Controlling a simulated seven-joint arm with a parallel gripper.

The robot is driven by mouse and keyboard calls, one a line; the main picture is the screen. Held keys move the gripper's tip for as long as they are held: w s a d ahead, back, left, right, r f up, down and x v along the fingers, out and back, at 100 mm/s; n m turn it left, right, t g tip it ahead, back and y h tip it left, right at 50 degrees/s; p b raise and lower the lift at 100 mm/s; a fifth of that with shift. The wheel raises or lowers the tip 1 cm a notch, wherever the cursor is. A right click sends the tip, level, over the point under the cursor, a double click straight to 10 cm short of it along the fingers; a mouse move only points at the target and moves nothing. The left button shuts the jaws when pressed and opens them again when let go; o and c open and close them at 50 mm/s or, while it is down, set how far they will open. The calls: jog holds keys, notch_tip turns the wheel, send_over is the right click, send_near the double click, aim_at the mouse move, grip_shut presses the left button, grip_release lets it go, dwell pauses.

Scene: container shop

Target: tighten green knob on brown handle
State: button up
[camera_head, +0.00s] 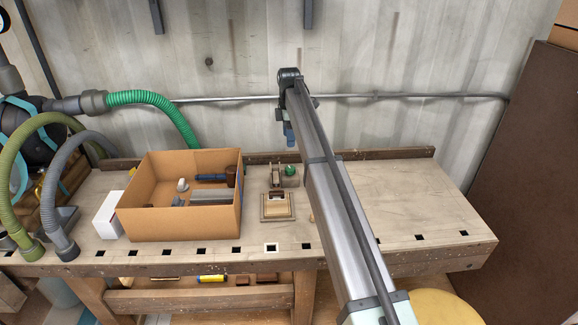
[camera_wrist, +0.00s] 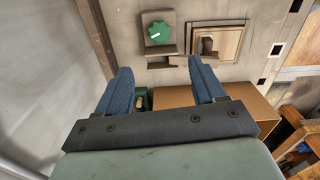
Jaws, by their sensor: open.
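The green knob (camera_head: 290,170) sits on a small grey-brown block on the workbench, right of the cardboard box. It shows as a notched green disc with a white mark in the wrist view (camera_wrist: 158,33). A brown handle piece (camera_head: 276,193) stands beside it on a square light-wood plate; it also shows in the wrist view (camera_wrist: 207,45). My gripper (camera_head: 290,138) hangs above the back of the bench. In the wrist view its blue fingers (camera_wrist: 160,68) are apart with nothing held between them, and the knob lies beyond the fingertips.
An open cardboard box (camera_head: 180,225) with a dark hammer-like tool and grey parts stands on the left. A white box (camera_head: 108,215) is beside it. Green and grey hoses (camera_head: 150,98) lie further left. The bench (camera_head: 415,205) is bare on the right.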

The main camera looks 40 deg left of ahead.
aim_at(289, 168)
notch_tip(289, 168, down, 13)
jog(key=shift+f, duration=0.2)
dwell(0.4)
jog(key=c, duration=1.1)
